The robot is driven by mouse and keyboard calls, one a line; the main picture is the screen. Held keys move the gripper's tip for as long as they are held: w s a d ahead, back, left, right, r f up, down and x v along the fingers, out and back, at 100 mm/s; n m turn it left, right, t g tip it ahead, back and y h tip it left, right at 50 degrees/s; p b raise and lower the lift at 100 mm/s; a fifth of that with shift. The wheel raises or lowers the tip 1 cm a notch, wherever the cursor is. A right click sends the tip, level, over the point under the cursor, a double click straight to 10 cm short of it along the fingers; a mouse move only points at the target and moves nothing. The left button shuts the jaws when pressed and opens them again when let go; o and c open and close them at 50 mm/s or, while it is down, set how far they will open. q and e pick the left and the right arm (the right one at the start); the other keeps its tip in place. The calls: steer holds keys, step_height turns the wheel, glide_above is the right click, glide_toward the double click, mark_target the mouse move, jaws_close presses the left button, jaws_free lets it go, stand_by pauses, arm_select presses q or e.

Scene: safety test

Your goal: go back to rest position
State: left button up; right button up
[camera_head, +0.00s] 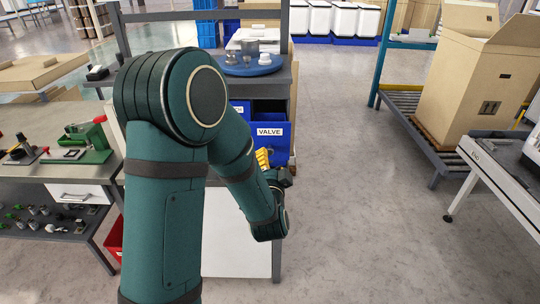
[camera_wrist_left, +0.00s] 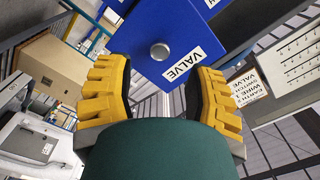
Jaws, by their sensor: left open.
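My left arm fills the middle of the head view, bent at the elbow. Its gripper (camera_head: 263,158) shows only as a bit of yellow finger behind the forearm, in front of a blue bin labelled VALVE (camera_head: 270,132). In the left wrist view, the two yellow fingers of my left gripper (camera_wrist_left: 160,95) stand wide apart with nothing between them. The blue VALVE bin (camera_wrist_left: 150,30), with a round grey knob, lies beyond the fingertips; I cannot tell the exact gap. My right gripper is in neither view.
A workbench with a green tool (camera_head: 88,145) stands at the left. A round blue tray (camera_head: 253,66) with metal parts sits above the bin. A large cardboard box (camera_head: 465,85) stands on a roller conveyor (camera_head: 402,103) at the right. The floor (camera_head: 350,190) between is clear.

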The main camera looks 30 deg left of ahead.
arm_select(q)
steer(key=shift+v, duration=1)
steer(key=s+d+f+n+g+h, duration=0.15)
steer(key=d+f+h, duration=0.3)
steer(key=f, duration=0.45)
steer(key=d+f+n+g+h, duration=0.1)
steer(key=d+f+g+h, duration=0.2)
steer(key=d+f, duration=0.35)
steer(key=s+d+f+n+g+h, duration=0.3)
steer(key=s+d+f+g+h, duration=0.2)
steer(key=s+d+f+g, duration=0.4)
steer(key=s+d+f, duration=0.1)
steer(key=s+f, duration=0.4)
steer(key=shift+s+d+f+n, duration=0.2)
steer(key=shift+s+d+n, duration=0.05)
steer(key=shift+s+n, duration=0.15)
steer(key=shift+h, duration=0.25)
